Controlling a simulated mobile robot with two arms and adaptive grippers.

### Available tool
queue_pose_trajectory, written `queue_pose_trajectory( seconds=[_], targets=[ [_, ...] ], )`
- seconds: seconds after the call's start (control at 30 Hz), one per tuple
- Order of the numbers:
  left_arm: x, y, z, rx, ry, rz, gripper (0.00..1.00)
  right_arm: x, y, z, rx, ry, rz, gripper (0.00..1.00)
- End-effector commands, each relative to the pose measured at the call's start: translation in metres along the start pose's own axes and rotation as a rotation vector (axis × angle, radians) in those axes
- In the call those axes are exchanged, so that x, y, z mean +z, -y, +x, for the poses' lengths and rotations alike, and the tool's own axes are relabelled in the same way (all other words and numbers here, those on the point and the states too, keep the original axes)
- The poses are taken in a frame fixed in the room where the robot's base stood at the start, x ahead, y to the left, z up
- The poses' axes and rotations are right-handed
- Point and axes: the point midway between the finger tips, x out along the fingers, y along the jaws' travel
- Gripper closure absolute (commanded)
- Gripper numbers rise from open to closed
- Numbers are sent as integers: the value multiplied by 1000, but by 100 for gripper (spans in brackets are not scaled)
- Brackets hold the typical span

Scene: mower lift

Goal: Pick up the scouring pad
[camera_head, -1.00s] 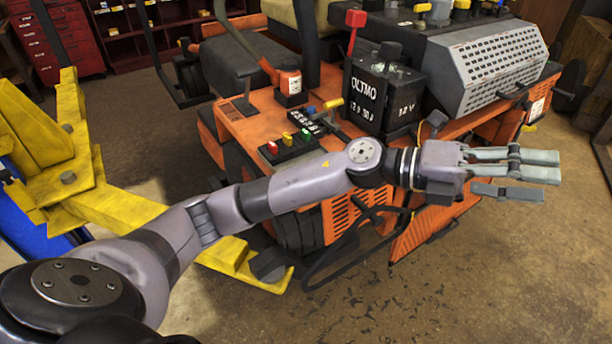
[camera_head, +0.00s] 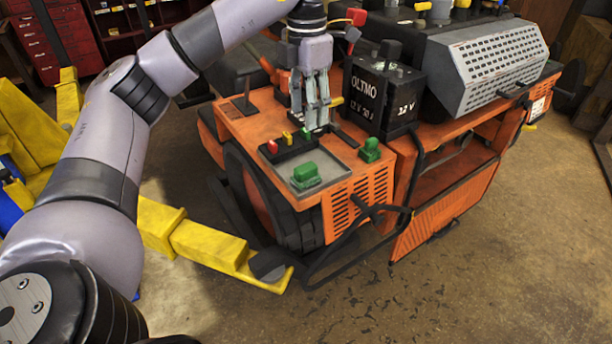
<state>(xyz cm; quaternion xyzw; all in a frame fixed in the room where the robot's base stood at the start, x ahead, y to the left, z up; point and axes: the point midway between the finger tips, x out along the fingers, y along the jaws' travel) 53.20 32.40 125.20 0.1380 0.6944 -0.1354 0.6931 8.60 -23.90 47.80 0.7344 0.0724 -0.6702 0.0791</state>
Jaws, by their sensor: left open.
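A green block that looks like the scouring pad (camera_head: 305,177) lies on a grey tray (camera_head: 340,163) at the front of the orange mower. A smaller green piece (camera_head: 370,150) stands to its right by the tray's edge; I cannot tell for certain which is the pad. My left gripper (camera_head: 318,128) points down over the mower's control panel, behind the green block and apart from it. Its fingers are open, with nothing seen held between them. They hide part of the panel. My right gripper is out of view.
A yellow lift arm (camera_head: 205,245) runs along the lower left. The floor at lower right is clear.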

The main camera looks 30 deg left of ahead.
Motion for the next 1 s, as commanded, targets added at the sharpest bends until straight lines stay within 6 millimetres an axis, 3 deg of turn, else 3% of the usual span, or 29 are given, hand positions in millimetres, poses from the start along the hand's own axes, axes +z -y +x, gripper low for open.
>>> queue_pose_trajectory(
  seconds=[0.1,0.4,0.77,1.0],
  targets=[
    [0,1,25,-4,-4,2,53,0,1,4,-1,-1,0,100],
    [0,2,72,-4,-1,4,53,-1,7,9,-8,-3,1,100],
    [-1,2,101,-3,-1,4,53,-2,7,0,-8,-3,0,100],
    [-3,3,134,-3,-1,3,53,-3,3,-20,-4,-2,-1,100]
  ],
)
